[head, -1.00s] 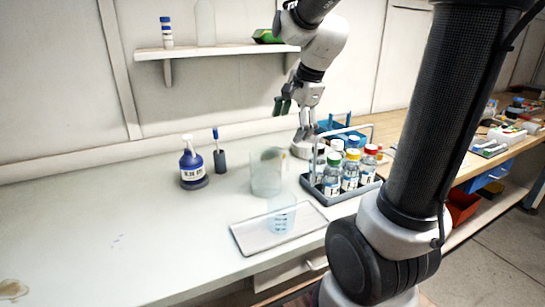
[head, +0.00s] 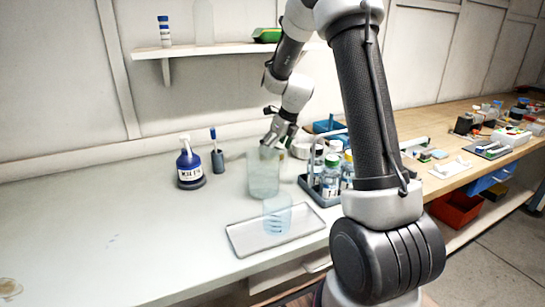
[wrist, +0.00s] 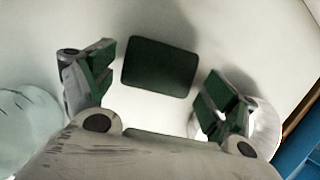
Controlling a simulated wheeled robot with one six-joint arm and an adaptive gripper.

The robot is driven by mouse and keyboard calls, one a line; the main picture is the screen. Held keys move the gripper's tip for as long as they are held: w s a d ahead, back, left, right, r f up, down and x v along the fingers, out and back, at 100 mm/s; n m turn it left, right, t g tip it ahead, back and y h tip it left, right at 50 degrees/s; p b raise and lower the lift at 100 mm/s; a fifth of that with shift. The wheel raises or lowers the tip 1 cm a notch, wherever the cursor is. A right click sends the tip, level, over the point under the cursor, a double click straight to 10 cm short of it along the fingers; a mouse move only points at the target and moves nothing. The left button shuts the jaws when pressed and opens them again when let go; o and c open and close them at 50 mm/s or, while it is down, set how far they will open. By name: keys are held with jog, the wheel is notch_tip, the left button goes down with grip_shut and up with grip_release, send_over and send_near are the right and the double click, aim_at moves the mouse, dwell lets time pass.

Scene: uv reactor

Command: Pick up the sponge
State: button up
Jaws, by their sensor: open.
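The sponge (wrist: 160,67) shows in the wrist view as a dark green rounded rectangle lying on the pale bench. My gripper (wrist: 155,85) is open, with one finger to the left of the sponge and one to the right. The sponge appears beyond the fingertips, and I see no contact. In the head view my gripper (head: 275,138) points down behind the large beaker (head: 263,178). The sponge is not clearly seen there, with the gripper and beaker around that spot.
The beaker also shows at the left of the wrist view (wrist: 25,120). A bottle rack (head: 318,193) stands to the right. A smaller clear beaker (head: 278,215) stands on a tray (head: 245,243) in front. A blue spray bottle (head: 190,165) is to the left. The left bench is clear.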

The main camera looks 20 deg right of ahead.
jog(key=shift+x, duration=1.15)
jog(key=c, duration=0.5)
jog(key=shift+o, duration=0.2)
jog(key=shift+r, duration=0.1)
